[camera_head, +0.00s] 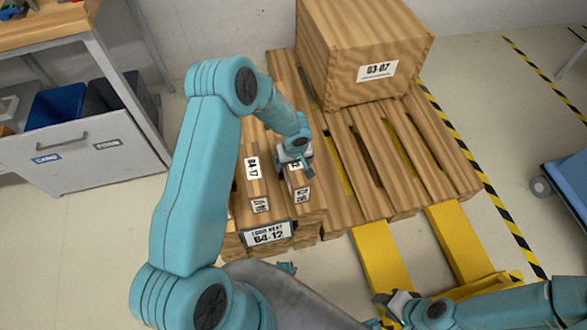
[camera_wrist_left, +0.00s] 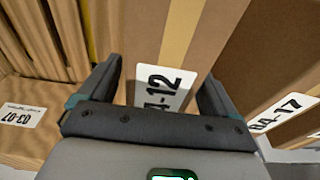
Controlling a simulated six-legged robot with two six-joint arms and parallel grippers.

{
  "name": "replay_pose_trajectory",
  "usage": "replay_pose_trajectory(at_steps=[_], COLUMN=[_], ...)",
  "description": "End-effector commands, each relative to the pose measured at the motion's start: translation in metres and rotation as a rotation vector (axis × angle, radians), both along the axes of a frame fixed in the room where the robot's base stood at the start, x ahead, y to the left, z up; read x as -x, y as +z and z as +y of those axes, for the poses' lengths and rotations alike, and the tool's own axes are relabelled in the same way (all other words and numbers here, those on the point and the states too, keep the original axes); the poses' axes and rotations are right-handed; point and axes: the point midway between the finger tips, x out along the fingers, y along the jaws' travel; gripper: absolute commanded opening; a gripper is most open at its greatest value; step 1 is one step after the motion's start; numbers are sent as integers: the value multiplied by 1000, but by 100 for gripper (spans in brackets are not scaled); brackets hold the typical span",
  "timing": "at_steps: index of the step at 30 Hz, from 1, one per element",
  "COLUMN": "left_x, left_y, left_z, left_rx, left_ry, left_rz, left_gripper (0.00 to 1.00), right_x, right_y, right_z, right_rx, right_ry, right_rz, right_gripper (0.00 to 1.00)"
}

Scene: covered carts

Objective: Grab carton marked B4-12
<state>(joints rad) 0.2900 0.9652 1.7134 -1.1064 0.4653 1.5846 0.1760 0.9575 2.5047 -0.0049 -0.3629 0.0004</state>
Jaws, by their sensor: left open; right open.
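The carton marked B4-12 (camera_head: 299,184) is a narrow brown box with white labels, standing among cartons on the pallet. My left gripper (camera_head: 299,163) is above it and covers part of its top label. In the left wrist view the carton (camera_wrist_left: 147,122) shows a label, partly covered, reading "4-12", between the two open fingers of my left gripper (camera_wrist_left: 160,85). I cannot tell whether the fingers touch it. My right gripper (camera_head: 392,302) is open and low at the bottom right, away from the cartons.
A carton marked B4-17 (camera_head: 253,172) stands just left of the B4-12 carton. A sign (camera_head: 267,234) reading "LOAD NEXT B4-12" is at the front. A large crate marked 03-07 (camera_head: 362,55) sits behind on the pallet (camera_head: 395,150). Yellow forks (camera_head: 381,258) extend at the front.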

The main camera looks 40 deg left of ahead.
Motion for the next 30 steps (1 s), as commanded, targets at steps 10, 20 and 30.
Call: replay_pose_trajectory(at_steps=[10, 20, 30], left_x=[-1, -2, -3], left_y=[0, 5, 61], left_z=[0, 1, 1], left_rx=[0, -2, -3], left_ry=[-1, -1, 1], left_rz=[0, -3, -6], left_gripper=[7, 4, 4], right_x=[0, 0, 0], right_y=[0, 1, 10], right_z=[0, 0, 0], right_rx=[0, 0, 0], right_ry=[0, 0, 0], right_rz=[0, 0, 0], right_gripper=[43, 43, 43])
